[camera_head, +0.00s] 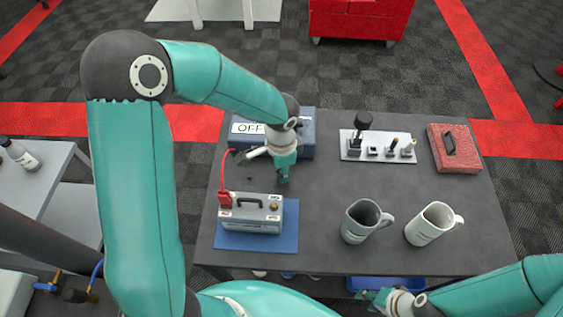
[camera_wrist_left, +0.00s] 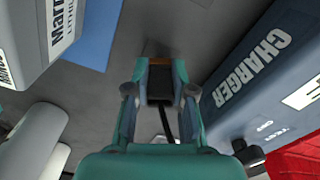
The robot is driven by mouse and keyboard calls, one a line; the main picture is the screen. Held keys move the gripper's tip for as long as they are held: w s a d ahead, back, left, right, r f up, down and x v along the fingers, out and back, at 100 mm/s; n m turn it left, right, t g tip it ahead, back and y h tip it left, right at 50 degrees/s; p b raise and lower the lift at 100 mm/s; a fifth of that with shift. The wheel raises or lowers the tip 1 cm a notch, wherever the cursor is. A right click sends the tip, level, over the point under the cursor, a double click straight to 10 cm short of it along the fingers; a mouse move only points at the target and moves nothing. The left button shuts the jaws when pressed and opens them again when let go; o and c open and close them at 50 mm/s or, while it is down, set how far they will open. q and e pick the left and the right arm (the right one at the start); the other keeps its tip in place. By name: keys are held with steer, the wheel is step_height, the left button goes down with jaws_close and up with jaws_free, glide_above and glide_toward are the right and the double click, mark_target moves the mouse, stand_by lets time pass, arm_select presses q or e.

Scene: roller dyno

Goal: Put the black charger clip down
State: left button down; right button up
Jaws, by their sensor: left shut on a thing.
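My left gripper (camera_head: 283,176) points down over the dark table, between the blue charger (camera_head: 304,146) and the grey battery (camera_head: 248,216). In the left wrist view its teal fingers (camera_wrist_left: 160,84) are shut on the black charger clip (camera_wrist_left: 160,80), with a black cable running from it. The clip is mostly hidden in the head view, and I cannot tell whether it touches the table. A red clip (camera_head: 225,199) with a red cable sits at the battery's left end. My right gripper (camera_head: 372,296) is at the bottom edge; its fingers are too small to judge.
The battery stands on a blue mat (camera_head: 228,241). A grey mug (camera_head: 357,224) and a white mug (camera_head: 427,226) stand front right. A white holder (camera_head: 350,158) with several small parts and a red box (camera_head: 462,158) are further back. The table's middle is clear.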

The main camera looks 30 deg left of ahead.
arm_select(q)
steer(key=shift+f+b, duration=0.55)
steer(key=shift+b, duration=0.1)
steer(key=c, duration=1)
jaws_free()
steer(key=shift+r, duration=0.15)
steer(key=shift+r+p, duration=0.25)
steer(key=shift+p, duration=0.2)
step_height(320, 180, up, 12)
steer(key=shift+s+r, duration=0.1)
steer(key=shift+r, duration=0.15)
